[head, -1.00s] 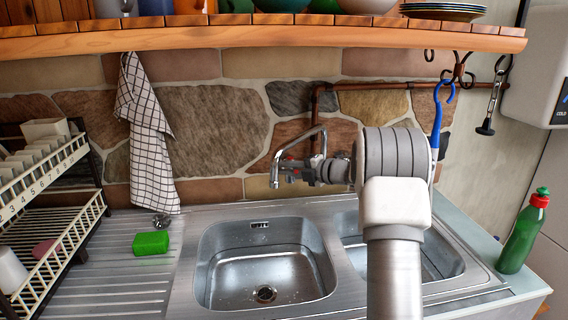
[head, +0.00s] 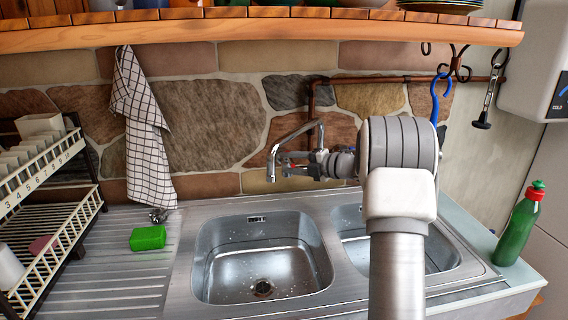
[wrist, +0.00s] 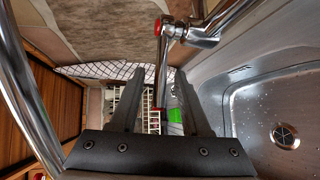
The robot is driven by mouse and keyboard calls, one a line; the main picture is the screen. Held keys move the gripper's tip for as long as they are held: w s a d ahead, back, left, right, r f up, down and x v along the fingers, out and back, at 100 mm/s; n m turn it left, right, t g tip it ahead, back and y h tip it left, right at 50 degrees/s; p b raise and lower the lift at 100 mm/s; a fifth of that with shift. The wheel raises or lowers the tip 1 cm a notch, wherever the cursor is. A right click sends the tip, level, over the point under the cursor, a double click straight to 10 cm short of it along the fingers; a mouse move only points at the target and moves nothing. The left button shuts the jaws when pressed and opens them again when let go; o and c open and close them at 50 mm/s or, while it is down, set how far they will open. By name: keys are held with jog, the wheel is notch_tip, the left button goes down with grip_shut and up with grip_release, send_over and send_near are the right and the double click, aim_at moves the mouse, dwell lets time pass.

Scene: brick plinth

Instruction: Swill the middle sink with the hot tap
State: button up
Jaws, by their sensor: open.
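A chrome tap with a curved spout (head: 296,133) stands at the stone wall behind the basins. Red marks show on it (head: 287,166), and a red-ended chrome handle (wrist: 163,75) shows in the wrist view. My gripper (wrist: 158,72) is open, its two dark fingers on either side of that handle; I cannot tell whether they touch it. In the head view my gripper is small and partly hidden beside the tap. Two steel basins show: a left one (head: 235,272) with pale specks and a drain (head: 263,288), and a right one (head: 360,235) partly behind my arm. No running water is visible.
A ribbed drainer (head: 110,275) with a green sponge (head: 148,238) lies left, beside a dish rack (head: 55,235). A checked towel (head: 147,150) hangs on the wall. A green bottle (head: 518,228) stands right. A wooden shelf (head: 250,31) overhangs the back.

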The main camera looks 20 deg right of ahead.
jog(key=v, duration=1.5)
